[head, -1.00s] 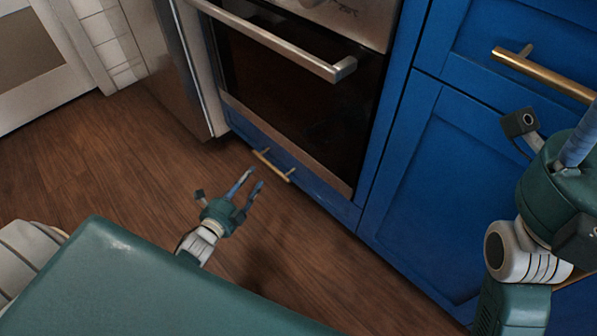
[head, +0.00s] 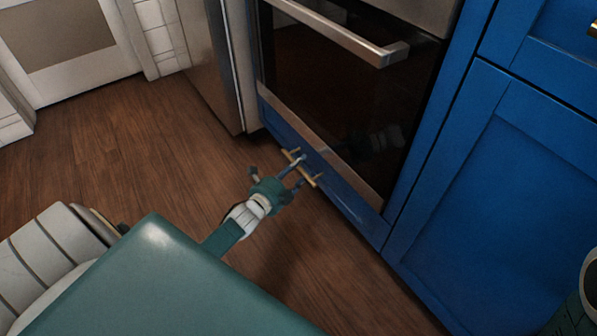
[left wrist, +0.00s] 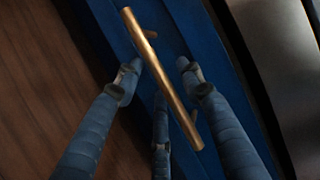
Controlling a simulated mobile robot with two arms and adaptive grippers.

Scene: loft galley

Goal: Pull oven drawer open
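The oven drawer (head: 345,198) is a low blue panel under the oven, and it looks closed. Its brass bar handle (head: 313,182) also shows in the left wrist view (left wrist: 163,80), running diagonally. My left gripper (head: 299,167) is at the handle in the head view. In the left wrist view its fingers (left wrist: 158,82) are spread, with the bar crossing the gap between them. The fingers are open around the bar, with no clear grip on it. My right gripper is out of view; only a part of my right arm shows at the lower right edge.
The oven (head: 350,85) with its steel door handle (head: 345,35) is above the drawer. Blue cabinets (head: 490,170) stand to the right and a steel appliance (head: 212,60) to the left. The wooden floor (head: 120,160) in front is clear.

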